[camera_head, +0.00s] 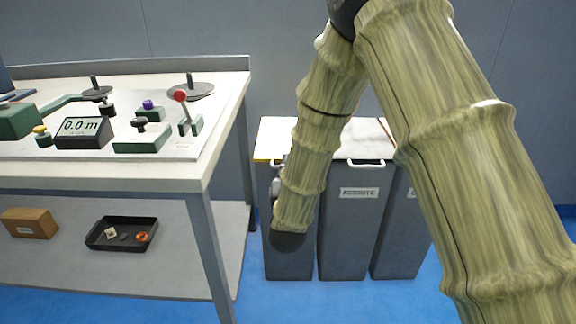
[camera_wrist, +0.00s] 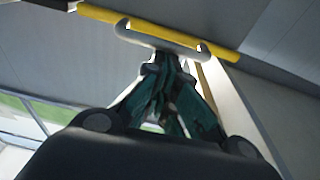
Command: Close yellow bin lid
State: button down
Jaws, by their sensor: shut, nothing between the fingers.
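The yellow bin lid shows in the head view as a pale top with a yellow front edge (camera_head: 262,158) on the leftmost grey bin (camera_head: 290,262). My arm covers much of this bin, and I cannot tell whether its lid lies fully down. In the wrist view a yellow edge (camera_wrist: 102,13) crosses the top, with a pale bar handle (camera_wrist: 165,42) on it. My gripper (camera_wrist: 168,66) is shut and empty, its teal fingers closed together. Its tips appear at or just below the handle; contact is unclear. My gripper is hidden in the head view.
Two more grey bins (camera_head: 345,235) stand to the right, one with a white label and handle. A workbench (camera_head: 185,180) with winding equipment is on the left. Its lower shelf holds a wooden box (camera_head: 29,223) and a black tray (camera_head: 122,233). Blue floor is clear in front.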

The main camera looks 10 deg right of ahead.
notch_tip(320, 180, up, 4)
jog(key=p, duration=0.4)
jog(key=s+a+f+p, duration=0.1)
jog(key=s+f, duration=0.4)
jog(key=s, duration=0.4)
jog(key=s+d+f+g+y, duration=0.1)
jog(key=s+d+f+g, duration=0.25)
jog(key=f, duration=0.45)
jog(key=s+d+f+g, duration=0.2)
jog(key=s+f+g, duration=0.15)
jog(key=f, duration=0.55)
jog(key=s+d+f+g+y, duration=0.15)
jog(key=s+f, duration=0.25)
jog(key=f, duration=0.4)
jog(key=s+d+f+g, duration=0.3)
jog(key=s+f+g, duration=0.1)
jog(key=s, duration=0.6)
jog(key=s+d+f+g, duration=0.3)
jog(key=s+f+g, duration=0.15)
jog(key=s, duration=0.45)
jog(key=s+d+f+g, duration=0.3)
jog(key=s+f, duration=0.2)
jog(key=s, duration=0.5)
notch_tip(320, 180, up, 31)
jog(key=w+p, duration=0.1)
jog(key=p, duration=2.9)
jog(key=shift+n+p, duration=0.4)
jog(key=shift+a+f, duration=0.1)
